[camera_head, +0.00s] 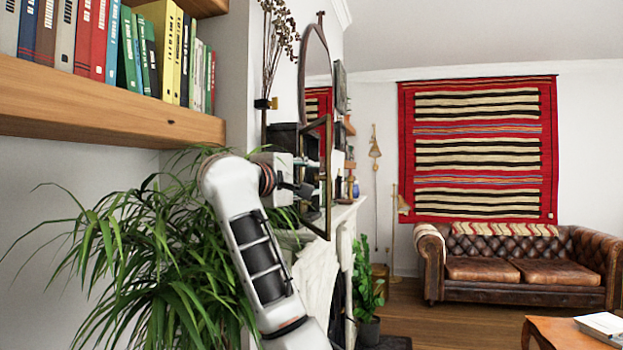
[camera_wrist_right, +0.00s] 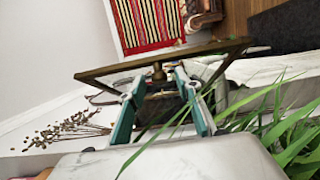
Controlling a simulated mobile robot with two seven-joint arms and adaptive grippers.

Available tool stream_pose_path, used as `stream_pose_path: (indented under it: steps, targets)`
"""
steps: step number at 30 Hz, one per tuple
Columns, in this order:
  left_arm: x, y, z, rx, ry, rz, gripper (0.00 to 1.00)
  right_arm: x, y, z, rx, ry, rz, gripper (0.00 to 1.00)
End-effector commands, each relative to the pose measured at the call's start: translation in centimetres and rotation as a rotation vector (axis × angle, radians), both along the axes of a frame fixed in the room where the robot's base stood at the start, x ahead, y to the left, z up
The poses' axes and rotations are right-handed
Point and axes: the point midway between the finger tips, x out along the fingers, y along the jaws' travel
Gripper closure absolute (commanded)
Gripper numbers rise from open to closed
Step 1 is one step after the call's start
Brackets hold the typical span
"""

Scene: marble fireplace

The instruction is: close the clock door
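The clock door is a thin bronze-brown frame (camera_head: 328,150) standing swung out from the dark clock case (camera_head: 284,137) above the mantel. In the right wrist view the door (camera_wrist_right: 105,71) is seen nearly edge-on, with a small round knob (camera_wrist_right: 158,73) on its near side. My right gripper (camera_head: 306,190) is at the door's near side. In the wrist view its two teal fingers (camera_wrist_right: 160,82) are spread, with the knob between and just beyond their tips; a gap shows on each side. The arm hides part of the clock. My left gripper is out of view.
A leafy plant (camera_head: 130,250) stands beside and behind my right arm, and its leaves (camera_wrist_right: 290,130) reach close to the gripper. A wooden bookshelf (camera_head: 100,105) is at upper left. Dried flowers (camera_head: 275,50) and a mirror (camera_head: 315,60) stand by the clock. The floor towards the sofa (camera_head: 520,270) is open.

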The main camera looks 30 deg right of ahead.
Motion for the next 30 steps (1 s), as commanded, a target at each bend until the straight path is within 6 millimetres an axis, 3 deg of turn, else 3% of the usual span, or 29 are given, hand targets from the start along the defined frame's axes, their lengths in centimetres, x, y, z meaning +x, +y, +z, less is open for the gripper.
stream_pose_path:
  steps: [12,13,17,30]
  targets:
    - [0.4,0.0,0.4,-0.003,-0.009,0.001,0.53,0.5,-1.0,0.0,0.000,-0.001,0.001,0.66]
    - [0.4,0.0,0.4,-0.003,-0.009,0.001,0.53,0.5,-1.0,0.0,0.000,-0.001,0.001,0.69]
    - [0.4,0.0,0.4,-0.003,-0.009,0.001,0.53,0.5,-1.0,0.0,0.000,-0.001,0.001,1.00]
    - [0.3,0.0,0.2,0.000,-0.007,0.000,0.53,-0.7,-2.2,-0.2,0.001,-0.002,0.009,1.00]
